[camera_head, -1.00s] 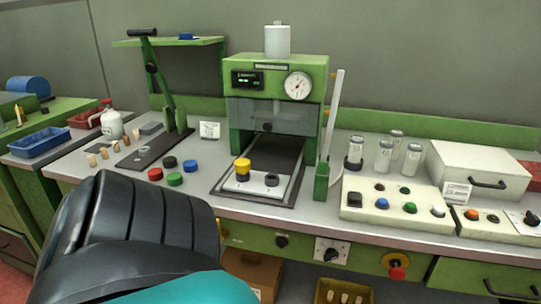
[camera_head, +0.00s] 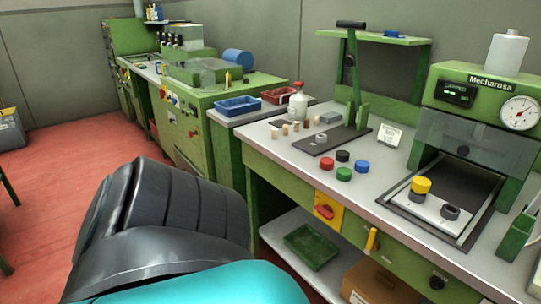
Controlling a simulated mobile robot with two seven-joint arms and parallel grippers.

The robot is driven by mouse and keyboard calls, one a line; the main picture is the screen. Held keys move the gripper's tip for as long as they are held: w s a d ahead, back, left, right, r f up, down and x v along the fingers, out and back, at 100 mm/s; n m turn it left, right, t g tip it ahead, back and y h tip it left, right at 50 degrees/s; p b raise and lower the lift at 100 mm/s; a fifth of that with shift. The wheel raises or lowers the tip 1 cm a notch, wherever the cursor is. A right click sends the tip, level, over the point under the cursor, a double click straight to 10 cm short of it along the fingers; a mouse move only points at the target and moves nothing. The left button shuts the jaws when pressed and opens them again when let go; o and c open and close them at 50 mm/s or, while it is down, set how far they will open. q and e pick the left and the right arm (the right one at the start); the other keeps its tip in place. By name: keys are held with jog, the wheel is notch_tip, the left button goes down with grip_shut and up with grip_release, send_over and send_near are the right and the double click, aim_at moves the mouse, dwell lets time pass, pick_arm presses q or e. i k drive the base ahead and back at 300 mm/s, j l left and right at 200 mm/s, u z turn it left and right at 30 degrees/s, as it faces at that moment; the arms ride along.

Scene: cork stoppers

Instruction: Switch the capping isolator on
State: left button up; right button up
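A yellow plate with a red rotary knob (camera_head: 325,210), which looks like an isolator switch, is on the green front of the capping bench, below the left part of the worktop. I cannot tell its labels or whether it is on or off. The green capping machine (camera_head: 478,85) stands at the right of the bench, with a lit display and a round gauge. A large black and teal part of my own arm fills the lower left, apart from the switch in the picture. No fingertips of either gripper show.
A yellow handle (camera_head: 371,241) and a black knob (camera_head: 437,281) sit right of the switch on the bench front. A green tray (camera_head: 311,246) lies on the shelf below. Loose caps and corks are on the worktop. Red floor is open at left.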

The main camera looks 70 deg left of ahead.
aim_at(326, 211)
jog(key=u, duration=1.8)
jog(key=i+l, duration=0.05)
jog(key=l, duration=0.05)
